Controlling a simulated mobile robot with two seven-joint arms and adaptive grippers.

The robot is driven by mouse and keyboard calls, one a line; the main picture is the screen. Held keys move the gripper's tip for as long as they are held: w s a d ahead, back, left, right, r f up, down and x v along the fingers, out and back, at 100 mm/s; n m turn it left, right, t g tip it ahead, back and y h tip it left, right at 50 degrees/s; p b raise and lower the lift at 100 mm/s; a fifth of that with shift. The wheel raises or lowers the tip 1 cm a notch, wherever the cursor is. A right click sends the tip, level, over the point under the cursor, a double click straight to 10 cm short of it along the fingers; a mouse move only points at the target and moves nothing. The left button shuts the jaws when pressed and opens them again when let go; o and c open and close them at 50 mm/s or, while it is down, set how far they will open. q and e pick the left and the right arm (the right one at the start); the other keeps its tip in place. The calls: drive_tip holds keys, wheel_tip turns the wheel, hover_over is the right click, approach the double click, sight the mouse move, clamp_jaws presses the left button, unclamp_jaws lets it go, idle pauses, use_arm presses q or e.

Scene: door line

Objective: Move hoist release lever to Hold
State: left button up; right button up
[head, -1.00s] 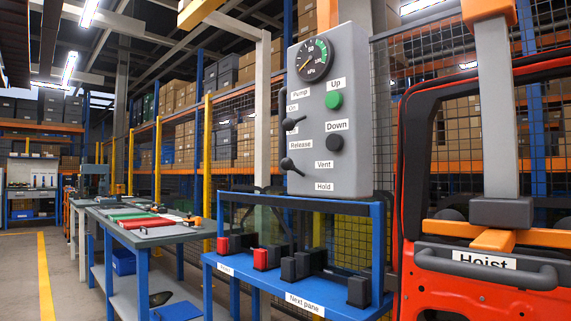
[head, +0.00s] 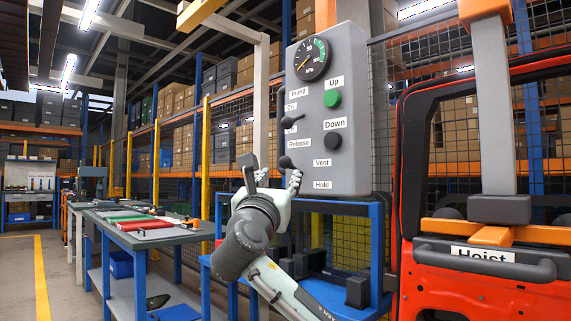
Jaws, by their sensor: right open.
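The release lever (head: 285,161) is a black ball-ended handle low on the left of the grey control panel (head: 350,165). Its knob points up and left, below the Release label (head: 299,143). The Vent label (head: 322,162) is to its right and the Hold label (head: 322,184) is lower down. My right gripper (head: 273,174) is open and empty, with its fingers pointing up at the panel's lower left edge. Its right fingertip is just below and right of the knob and hides the lever's pivot; I cannot tell whether they touch. My left gripper is out of view.
The Pump lever (head: 288,122) is close above. A green Up button (head: 332,98), a black Down button (head: 333,140) and a gauge (head: 311,59) share the panel. A blue rack (head: 376,250) stands below. The red door (head: 440,290) hangs at right.

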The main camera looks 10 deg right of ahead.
sight(285, 163)
drive_tip(key=x, duration=0.3)
drive_tip(key=r+p+x, duration=0.1)
drive_tip(key=x, duration=0.2)
drive_tip(key=shift+w+r, duration=0.1)
drive_tip(key=shift+w+d+r, duration=0.2)
drive_tip(key=shift+w, duration=0.3)
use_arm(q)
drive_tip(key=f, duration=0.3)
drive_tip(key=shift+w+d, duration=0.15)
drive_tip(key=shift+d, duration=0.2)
use_arm(e)
drive_tip(key=c, duration=0.9)
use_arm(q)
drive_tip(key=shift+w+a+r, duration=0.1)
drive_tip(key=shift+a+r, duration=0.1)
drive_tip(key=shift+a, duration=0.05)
use_arm(e)
clamp_jaws()
